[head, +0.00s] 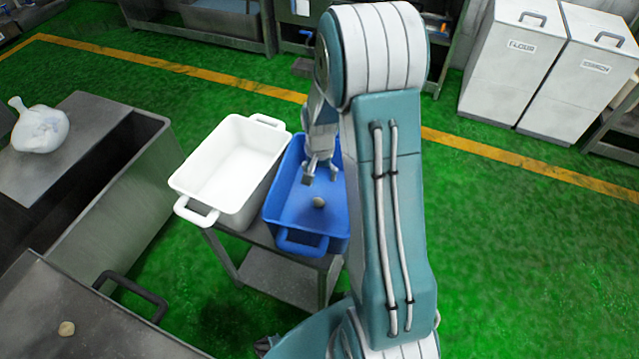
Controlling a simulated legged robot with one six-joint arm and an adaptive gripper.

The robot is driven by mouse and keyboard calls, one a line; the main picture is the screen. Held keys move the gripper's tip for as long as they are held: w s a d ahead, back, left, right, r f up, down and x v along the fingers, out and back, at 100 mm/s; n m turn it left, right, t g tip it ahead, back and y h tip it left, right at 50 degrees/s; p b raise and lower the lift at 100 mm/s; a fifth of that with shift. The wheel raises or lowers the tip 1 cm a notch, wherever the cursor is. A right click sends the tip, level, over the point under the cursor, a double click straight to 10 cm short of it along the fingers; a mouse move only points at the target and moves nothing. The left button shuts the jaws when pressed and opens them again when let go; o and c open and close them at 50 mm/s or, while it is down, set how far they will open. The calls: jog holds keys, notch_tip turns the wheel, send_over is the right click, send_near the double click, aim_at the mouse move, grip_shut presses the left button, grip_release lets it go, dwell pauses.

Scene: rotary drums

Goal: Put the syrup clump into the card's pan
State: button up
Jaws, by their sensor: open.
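Another small tan clump (66,328) lies on a grey metal surface at the lower left. I cannot tell from their looks which is the syrup clump. An empty white pan (188,184) stands left of the blue one. I can make out no card. My gripper (321,181) points down inside the blue pan's outline, open and empty, just beyond the clump there. Part of the blue pan's right side is hidden behind my arm.
Both pans stand on a small metal table (275,277). A metal trough (125,200) and a handled metal cover (90,310) are at left. A white knotted bag (40,128) sits on a metal top. White labelled bins (515,65) stand at the back right. Green floor lies open at right.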

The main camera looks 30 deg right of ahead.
jog(key=s+a+r+n+t, duration=0.1)
jog(key=s+a+r+n, duration=0.15)
jog(key=r, duration=0.65)
jog(key=s+a+r+n+t, duration=0.1)
jog(key=s+a+r+t, duration=0.2)
jog(key=r, duration=0.5)
jog(key=s+a+r+n, duration=0.2)
jog(key=s+a+r, duration=0.2)
jog(key=s, duration=0.3)
jog(key=s+a+r+n+t, duration=0.1)
jog(key=s+a+r+n, duration=0.2)
jog(key=s+r, duration=0.3)
jog(key=shift+s+a+t, duration=0.3)
jog(key=shift+s+a, duration=0.05)
jog(key=shift+s, duration=0.05)
jog(key=shift+c, duration=0.3)
